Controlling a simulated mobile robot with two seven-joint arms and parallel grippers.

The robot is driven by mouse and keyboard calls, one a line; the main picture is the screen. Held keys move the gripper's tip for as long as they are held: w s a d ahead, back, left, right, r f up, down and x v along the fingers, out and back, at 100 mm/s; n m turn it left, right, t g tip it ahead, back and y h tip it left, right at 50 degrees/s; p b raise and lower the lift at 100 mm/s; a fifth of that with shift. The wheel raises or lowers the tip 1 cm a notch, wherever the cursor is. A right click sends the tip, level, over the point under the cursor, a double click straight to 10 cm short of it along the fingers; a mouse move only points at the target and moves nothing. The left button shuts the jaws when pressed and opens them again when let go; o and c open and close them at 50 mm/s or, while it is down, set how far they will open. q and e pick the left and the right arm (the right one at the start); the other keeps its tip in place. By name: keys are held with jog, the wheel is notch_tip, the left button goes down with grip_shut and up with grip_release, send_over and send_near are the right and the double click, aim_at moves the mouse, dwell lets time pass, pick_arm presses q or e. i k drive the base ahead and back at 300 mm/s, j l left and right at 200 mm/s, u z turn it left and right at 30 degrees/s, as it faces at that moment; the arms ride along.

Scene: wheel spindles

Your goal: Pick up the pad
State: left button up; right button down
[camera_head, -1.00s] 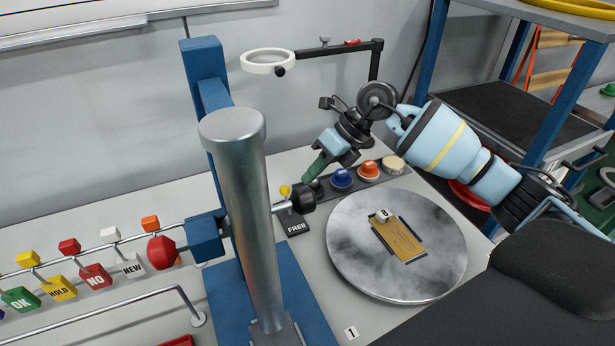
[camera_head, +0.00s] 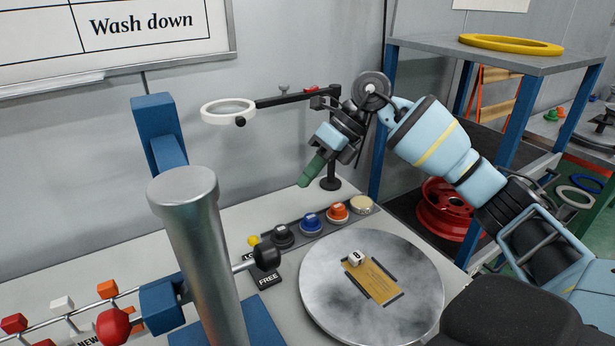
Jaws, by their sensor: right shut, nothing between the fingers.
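No single thing is clearly marked as the pad. A flat tan rectangular piece (camera_head: 376,284) lies on the round grey metal disc (camera_head: 330,305), beside a small white block (camera_head: 356,258). A row of round knob-like pieces stands on a dark strip behind the disc: black (camera_head: 283,237), blue (camera_head: 311,224), orange (camera_head: 338,211) and cream (camera_head: 361,205). My right gripper (camera_head: 306,181) has green fingers pointing down-left. It is shut and empty, in the air above this row. My left gripper is out of view.
A metal post (camera_head: 200,250) stands at the left front, with a blue upright (camera_head: 160,135) behind it. A magnifier ring (camera_head: 228,111) hangs from a black arm at the back. A shelf rack (camera_head: 480,52) with a red wheel (camera_head: 446,208) stands at the right.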

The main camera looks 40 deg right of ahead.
aim_at(282, 236)
jog(key=k, duration=1.5)
